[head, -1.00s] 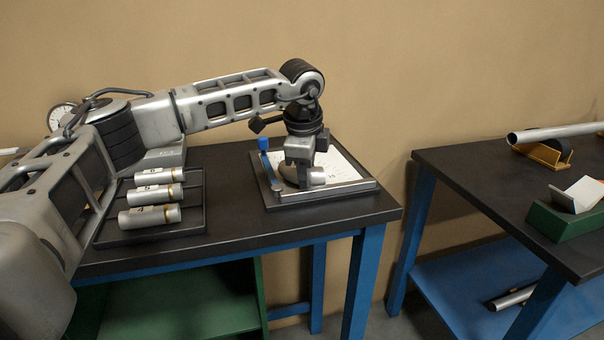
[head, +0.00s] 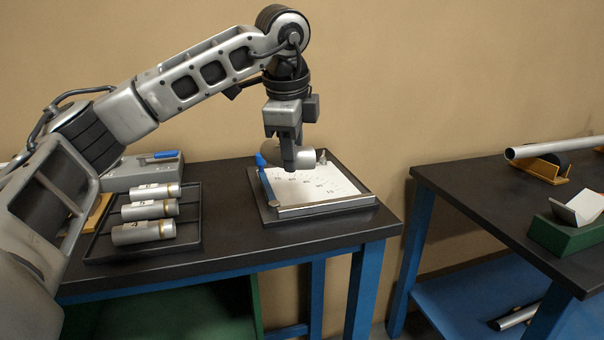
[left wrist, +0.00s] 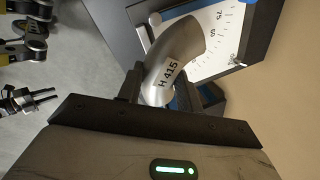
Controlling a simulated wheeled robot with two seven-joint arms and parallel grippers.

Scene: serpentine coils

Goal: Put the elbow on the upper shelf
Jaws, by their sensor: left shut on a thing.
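In the head view the fingers hide part of the elbow (head: 305,157). My right gripper is not seen. I cannot make out an upper shelf in these views.
A dark rack (head: 191,238) with several labelled cylinders (head: 150,209) and a grey case (head: 140,173) stand left on the table. A blue-legged table (head: 460,190) on the right bears a pipe (head: 550,148) and a green block (head: 560,238). Floor separates the tables.

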